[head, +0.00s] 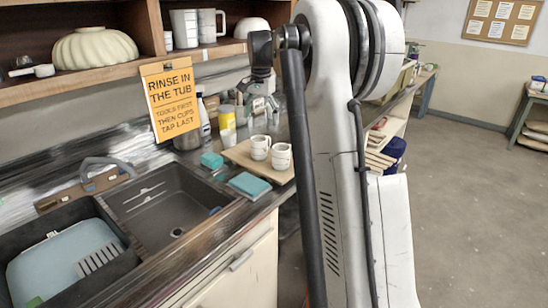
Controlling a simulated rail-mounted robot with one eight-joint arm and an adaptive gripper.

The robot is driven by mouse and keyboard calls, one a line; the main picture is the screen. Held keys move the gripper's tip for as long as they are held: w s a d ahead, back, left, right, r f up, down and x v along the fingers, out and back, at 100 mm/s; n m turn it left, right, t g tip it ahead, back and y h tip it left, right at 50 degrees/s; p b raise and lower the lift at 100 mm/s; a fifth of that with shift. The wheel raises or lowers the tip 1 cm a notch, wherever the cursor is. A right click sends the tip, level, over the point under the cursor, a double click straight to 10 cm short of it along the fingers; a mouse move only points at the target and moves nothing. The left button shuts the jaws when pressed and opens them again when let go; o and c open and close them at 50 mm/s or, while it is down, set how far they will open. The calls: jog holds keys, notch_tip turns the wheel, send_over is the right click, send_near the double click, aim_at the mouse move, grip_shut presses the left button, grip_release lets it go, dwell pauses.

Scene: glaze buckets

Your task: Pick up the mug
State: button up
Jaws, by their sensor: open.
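Two small white mugs stand upright on a wooden board on the counter right of the sink: a rear-left mug (260,147) and a front-right mug (281,156). They are close together. The picture does not show which one the task names. My gripper (258,112) is open and points down above the counter, behind the mugs in the picture. It looks apart from both mugs. Its fingers are small here, and their exact height and distance are hard to tell. My arm hides the counter to the right of the mugs.
The wooden board (244,158) lies near the counter edge. A teal cloth (249,185) and a teal sponge (211,160) lie beside it. A spray bottle (202,115) and a yellow container (227,118) stand behind. The sink (165,205) is left; an orange sign (170,98) hangs above.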

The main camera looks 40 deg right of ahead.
aim_at(282, 155)
jog(key=w+d+f+m+g, duration=0.1)
jog(key=d+f, duration=0.2)
jog(key=d, duration=0.2)
jog(key=w+d+f+m, duration=0.1)
jog(key=d+f+m, duration=0.15)
jog(key=d, duration=0.35)
jog(key=shift+n+y, duration=0.3)
jog(key=shift+n, duration=0.05)
notch_tip(282, 155, down, 9)
jog(key=shift+f+p, duration=0.15)
jog(key=shift+p, duration=0.45)
jog(key=shift+s+f+p, duration=0.2)
jog(key=shift+f+p, duration=0.05)
jog(key=shift+f, duration=1.1)
jog(key=shift+s+f+p, duration=0.15)
jog(key=shift+f+p, duration=0.1)
jog(key=shift+f, duration=1.05)
jog(key=c, duration=1.5)
